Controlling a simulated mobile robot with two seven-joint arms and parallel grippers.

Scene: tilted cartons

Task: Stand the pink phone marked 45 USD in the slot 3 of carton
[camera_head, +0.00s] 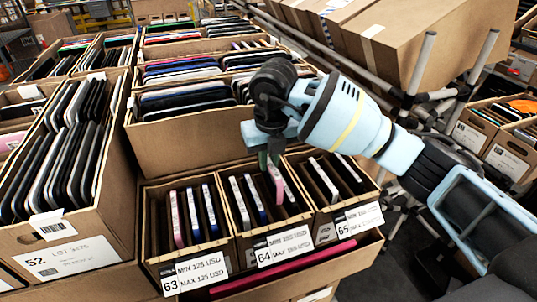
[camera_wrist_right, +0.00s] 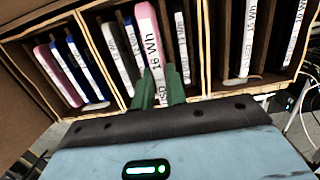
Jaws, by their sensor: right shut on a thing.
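My right gripper (camera_head: 268,158) reaches down over the carton labelled 64 (camera_head: 236,236). It is shut on a pink phone (camera_head: 277,186), held by its upper end. In the right wrist view the green fingers (camera_wrist_right: 160,90) sit on both sides of the pink phone (camera_wrist_right: 150,42), whose white edge carries text ending in "Wh"; a price is not clearly readable. The phone is upright, slightly tilted, at the right part of carton 64, beside other phones. Its lower end is hard to see, so I cannot tell whether it touches the bottom. My left gripper is not in view.
Cartons labelled 63 (camera_head: 153,240) and 65 (camera_head: 318,222) flank carton 64, with upright phones between dividers. A long pink item (camera_head: 285,268) lies in front below them. Carton 52 (camera_head: 119,212) stands left; several filled cartons stand behind.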

